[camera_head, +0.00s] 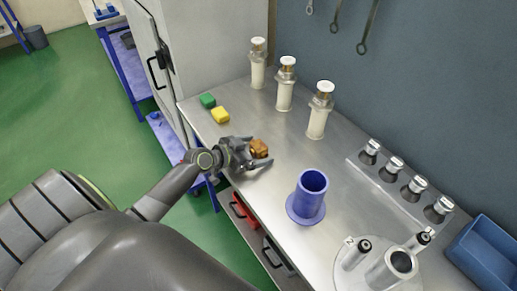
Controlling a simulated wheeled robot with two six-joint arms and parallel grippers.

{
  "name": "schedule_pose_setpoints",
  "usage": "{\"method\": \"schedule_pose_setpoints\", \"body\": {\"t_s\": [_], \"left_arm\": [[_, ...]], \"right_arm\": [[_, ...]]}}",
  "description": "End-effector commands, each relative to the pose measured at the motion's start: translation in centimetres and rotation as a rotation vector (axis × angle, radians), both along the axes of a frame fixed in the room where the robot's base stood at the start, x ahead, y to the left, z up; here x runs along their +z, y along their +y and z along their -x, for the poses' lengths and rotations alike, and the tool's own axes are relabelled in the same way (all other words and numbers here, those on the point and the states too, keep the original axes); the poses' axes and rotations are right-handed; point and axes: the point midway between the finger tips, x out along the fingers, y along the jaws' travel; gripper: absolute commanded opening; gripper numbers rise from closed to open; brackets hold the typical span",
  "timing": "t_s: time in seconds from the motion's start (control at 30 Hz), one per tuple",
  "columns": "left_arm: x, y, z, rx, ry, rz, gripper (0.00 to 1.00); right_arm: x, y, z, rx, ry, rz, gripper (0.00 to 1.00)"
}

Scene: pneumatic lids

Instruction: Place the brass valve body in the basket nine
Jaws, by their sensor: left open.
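The brass valve body (259,148) is a small orange-brown block on the metal workbench, near its front edge. My left gripper (256,154) reaches in from the left, open, with its fingers around or just beside the brass valve body. Whether the fingers touch it I cannot tell. My right gripper is not in view. I see no basket marked nine. A blue bin (485,250) stands at the right edge, and I cannot read any number on it.
A blue flanged cylinder (308,197) stands on the workbench (225,95). Green (207,101) and yellow (220,115) blocks lie at the left. Three white-capped cylinders stand behind. Several metal fittings (413,187) line the right, near a round metal fixture (385,265).

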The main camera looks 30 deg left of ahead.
Motion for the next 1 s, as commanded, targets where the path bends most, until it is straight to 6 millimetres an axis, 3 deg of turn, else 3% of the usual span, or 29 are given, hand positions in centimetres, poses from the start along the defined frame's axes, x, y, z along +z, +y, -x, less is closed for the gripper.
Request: {"method": "schedule_pose_setpoints", "body": {"t_s": [0.07,0.57,0.8,1.0], "left_arm": [[0.0,0.0,0.0,0.000,0.000,0.000,0.90],[0.2,0.0,0.0,0.000,-0.004,0.002,0.26],[0.5,0.0,0.0,0.000,-0.004,0.001,0.26],[3.2,0.0,0.0,-0.002,-0.008,-0.004,0.26]], "right_arm": [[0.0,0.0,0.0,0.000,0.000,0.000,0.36],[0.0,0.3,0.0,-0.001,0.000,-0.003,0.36],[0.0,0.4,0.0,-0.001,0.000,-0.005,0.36],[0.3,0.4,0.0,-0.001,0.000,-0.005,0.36]]}}
